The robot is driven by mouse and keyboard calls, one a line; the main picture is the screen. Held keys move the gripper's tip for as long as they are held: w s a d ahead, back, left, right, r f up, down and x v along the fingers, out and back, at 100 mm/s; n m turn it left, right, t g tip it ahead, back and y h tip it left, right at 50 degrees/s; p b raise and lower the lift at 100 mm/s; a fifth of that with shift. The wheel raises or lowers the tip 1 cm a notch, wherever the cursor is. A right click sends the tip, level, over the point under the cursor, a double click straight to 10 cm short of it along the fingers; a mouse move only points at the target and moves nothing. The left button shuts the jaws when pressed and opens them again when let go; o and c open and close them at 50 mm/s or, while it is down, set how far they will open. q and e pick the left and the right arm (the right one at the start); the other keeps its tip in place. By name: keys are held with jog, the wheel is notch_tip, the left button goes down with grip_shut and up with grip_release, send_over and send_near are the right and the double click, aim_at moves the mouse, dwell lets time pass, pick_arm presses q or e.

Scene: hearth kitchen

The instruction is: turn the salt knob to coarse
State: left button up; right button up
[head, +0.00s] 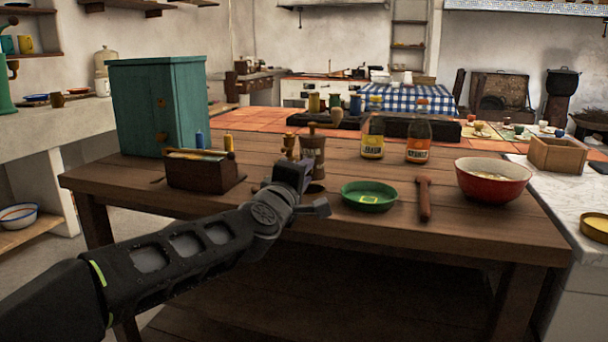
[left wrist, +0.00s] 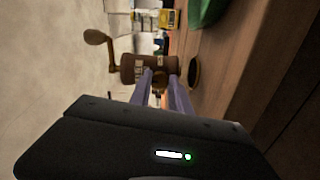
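The brown mill (head: 313,150) stands upright on the wooden table, partly behind my left gripper (head: 305,182). In the left wrist view the mill (left wrist: 130,69) lies sideways in the picture, with a pale label and a crank handle (left wrist: 97,38). A small dark round knob (left wrist: 159,77) shows on the mill's side. The fingertips of my left gripper (left wrist: 161,80) are apart, one to each side of this knob; whether they touch it is unclear. The knob's setting cannot be read. My right gripper is not in view.
A dark round dish (head: 316,188) lies close to the mill. A green bowl (head: 368,205), a wooden mallet-like tool (head: 424,200) and a red bowl (head: 493,190) are to the right. A wooden box (head: 205,181) and teal cabinet (head: 150,105) are left. Two jars (head: 373,140) stand behind.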

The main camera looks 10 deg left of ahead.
pick_arm(q)
jog(key=o, duration=0.5)
jog(key=shift+s, duration=0.1)
jog(key=s, duration=0.3)
jog(key=s+p, duration=0.1)
jog(key=s, duration=0.3)
jog(key=shift+s+a, duration=0.2)
jog(key=shift+s, duration=0.1)
